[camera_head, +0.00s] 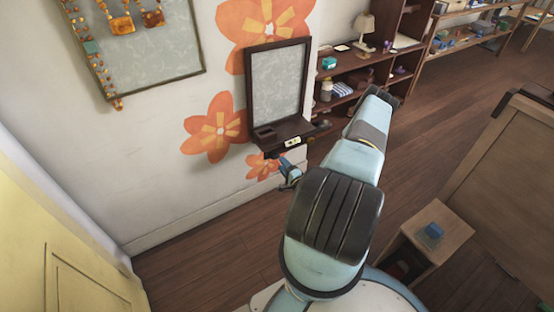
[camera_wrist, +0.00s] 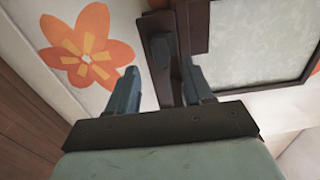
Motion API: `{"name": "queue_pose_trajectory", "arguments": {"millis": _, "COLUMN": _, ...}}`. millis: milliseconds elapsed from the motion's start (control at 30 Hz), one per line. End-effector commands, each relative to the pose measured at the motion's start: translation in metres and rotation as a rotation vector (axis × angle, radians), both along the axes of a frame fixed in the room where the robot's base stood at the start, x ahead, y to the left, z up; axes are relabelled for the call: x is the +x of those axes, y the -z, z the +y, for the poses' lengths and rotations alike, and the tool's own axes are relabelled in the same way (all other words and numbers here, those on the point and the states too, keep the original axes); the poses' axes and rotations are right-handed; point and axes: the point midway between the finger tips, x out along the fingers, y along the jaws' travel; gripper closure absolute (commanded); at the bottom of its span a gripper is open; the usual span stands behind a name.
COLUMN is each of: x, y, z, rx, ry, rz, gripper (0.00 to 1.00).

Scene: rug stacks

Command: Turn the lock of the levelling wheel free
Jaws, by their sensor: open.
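A dark wooden ledge (camera_head: 294,133) with a framed pale panel (camera_head: 276,82) hangs on the wall. A small pale level (camera_head: 292,142) sits on the ledge's front, and a dark round part (camera_head: 322,124) sticks out at its right end. My gripper (camera_head: 281,163) is just below the ledge. In the wrist view my gripper (camera_wrist: 162,72) has its fingers apart and nothing between them. A dark rounded knob (camera_wrist: 160,52) on the ledge lies ahead, between the finger directions. I cannot tell whether this knob is the lock or the levelling wheel.
A shelf unit (camera_head: 370,70) with small goods and a lamp (camera_head: 363,28) stands to the right of the panel. A small wooden stand (camera_head: 452,232) with a blue object (camera_head: 433,231) is at lower right. Open wooden floor (camera_head: 440,125) lies between.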

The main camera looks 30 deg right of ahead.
Motion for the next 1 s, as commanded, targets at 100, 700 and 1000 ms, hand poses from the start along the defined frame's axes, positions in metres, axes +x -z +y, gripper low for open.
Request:
{"name": "queue_pose_trajectory", "arguments": {"millis": 100, "x": 0.021, "y": 0.000, "z": 0.001, "rx": -0.001, "ry": -0.002, "rz": -0.002, "gripper": 0.49}}
{"name": "queue_pose_trajectory", "arguments": {"millis": 700, "x": 0.057, "y": 0.000, "z": 0.002, "rx": 0.000, "ry": -0.001, "rz": 0.000, "gripper": 0.49}}
{"name": "queue_pose_trajectory", "arguments": {"millis": 1000, "x": 0.057, "y": 0.000, "z": 0.002, "rx": 0.000, "ry": -0.001, "rz": 0.000, "gripper": 0.70}}
